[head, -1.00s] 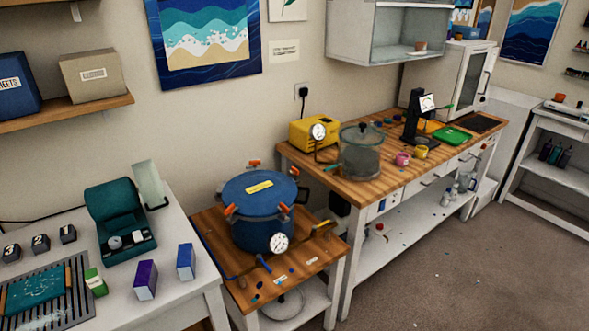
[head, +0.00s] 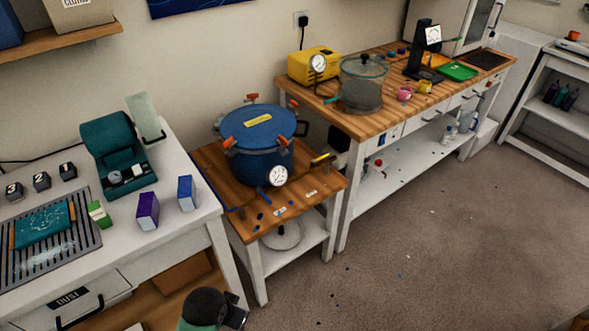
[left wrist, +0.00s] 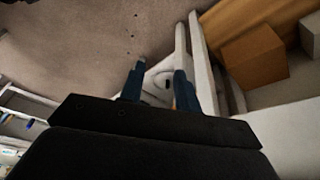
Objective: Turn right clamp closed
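The blue pressure pot (head: 258,150) stands closed on a small wooden-topped stand in the head view, with a gauge (head: 278,176) on its front. Orange-handled clamps sit around its lid. Two are on the right side, one at the front right (head: 283,142) and one at the back right (head: 294,103); I cannot tell which is the right clamp or whether either is closed. My left gripper (left wrist: 160,72) shows in the left wrist view with its two blue fingers apart and nothing between them. It is low and away from the pot. My right gripper is not in view.
The small stand (head: 225,180) holds small loose items around the pot. A white table (head: 185,220) is left of it. A longer workbench (head: 350,120) with a yellow pump (head: 314,62) and clear chamber (head: 362,85) is right.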

